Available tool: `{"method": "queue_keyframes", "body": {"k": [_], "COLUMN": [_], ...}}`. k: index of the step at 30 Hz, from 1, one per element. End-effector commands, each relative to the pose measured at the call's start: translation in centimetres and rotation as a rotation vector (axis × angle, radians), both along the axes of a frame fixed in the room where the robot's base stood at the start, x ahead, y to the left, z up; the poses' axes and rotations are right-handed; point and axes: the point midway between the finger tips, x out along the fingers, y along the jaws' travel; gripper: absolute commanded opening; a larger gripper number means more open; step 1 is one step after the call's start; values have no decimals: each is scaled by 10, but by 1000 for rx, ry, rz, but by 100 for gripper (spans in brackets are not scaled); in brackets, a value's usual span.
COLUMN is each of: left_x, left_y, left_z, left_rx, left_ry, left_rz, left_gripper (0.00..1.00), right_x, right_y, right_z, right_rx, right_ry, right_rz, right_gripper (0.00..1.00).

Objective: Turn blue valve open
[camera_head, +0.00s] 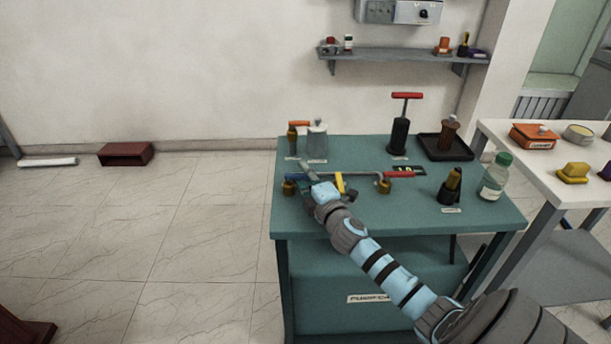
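The blue valve handle (297,177) shows at the left end of a pipe fitting on the green table (480,215). A brass end (288,188) sits just below it. A red valve handle (399,174) is at the right end of the fitting, and a yellow handle (340,183) is in the middle. My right gripper (312,177) reaches in from the lower right and is at the right end of the blue handle. Its light blue body hides part of the fitting, and its fingers are too small to read. My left gripper is not in view.
A black pump with a red handle (399,132), a dark tray (462,154), a glass jar (317,142) and a green-capped bottle (495,177) stand on the green table. A white table (495,134) is on the right. The floor (190,235) at left is mostly clear.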

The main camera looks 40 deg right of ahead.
Motion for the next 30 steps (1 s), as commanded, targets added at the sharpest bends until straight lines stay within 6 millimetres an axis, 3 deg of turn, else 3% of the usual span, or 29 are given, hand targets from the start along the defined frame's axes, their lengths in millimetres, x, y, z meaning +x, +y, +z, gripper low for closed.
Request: {"method": "queue_keyframes", "body": {"k": [5, 11, 30], "left_x": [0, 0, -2], "left_y": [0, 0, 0], "left_z": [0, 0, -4], "left_rx": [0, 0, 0], "left_ry": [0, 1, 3], "left_rz": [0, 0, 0], "left_gripper": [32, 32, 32], "right_x": [0, 0, -3], "right_y": [0, 0, 2], "right_z": [0, 0, -2], "right_rx": [0, 0, 3], "right_ry": [0, 0, 0], "right_rz": [0, 0, -64], "right_gripper": [32, 0, 0]}}
